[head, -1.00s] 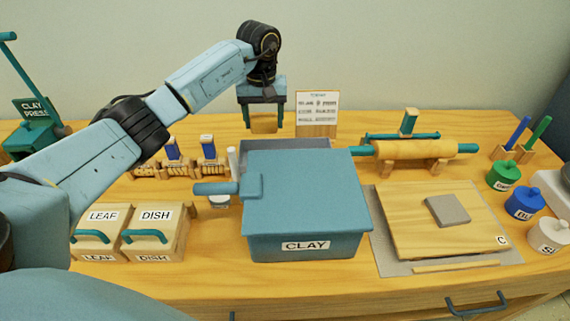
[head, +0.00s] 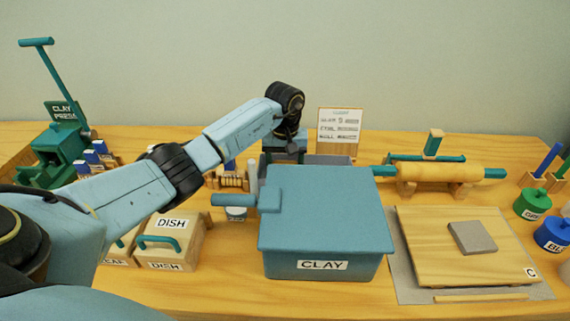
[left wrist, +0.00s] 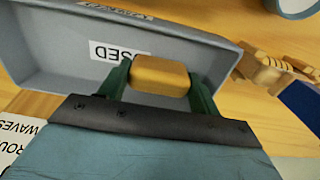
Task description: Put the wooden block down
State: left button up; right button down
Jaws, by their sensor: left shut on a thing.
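My left gripper (left wrist: 160,85) is shut on the wooden block (left wrist: 160,74), a tan piece with rounded edges, held between its green fingers. In the left wrist view the block is in front of the grey tray (left wrist: 50,45), whose label ends in "SED". I cannot tell whether the block touches the tray floor. In the head view the left gripper (head: 284,155) is low over the grey tray (head: 335,160), behind the blue CLAY box (head: 320,215). That box hides the block and most of the tray there. My right gripper is not in view.
A standing card (head: 340,130) is just behind the tray. A rolling pin (head: 440,172) rests on a stand to the right. A wooden board (head: 430,240) with a grey slab is front right. DISH box (head: 170,240) and green clay press (head: 58,150) are left.

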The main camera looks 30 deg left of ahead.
aim_at(285, 162)
pick_arm(q)
jog(key=shift+f, duration=0.15)
jog(key=o, duration=1)
jog(key=shift+c, duration=0.2)
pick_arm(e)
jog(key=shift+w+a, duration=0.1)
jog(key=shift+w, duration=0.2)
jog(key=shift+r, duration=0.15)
pick_arm(q)
notch_tip(285, 162, up, 12)
jog(key=p, duration=0.1)
jog(key=shift+p, duration=0.4)
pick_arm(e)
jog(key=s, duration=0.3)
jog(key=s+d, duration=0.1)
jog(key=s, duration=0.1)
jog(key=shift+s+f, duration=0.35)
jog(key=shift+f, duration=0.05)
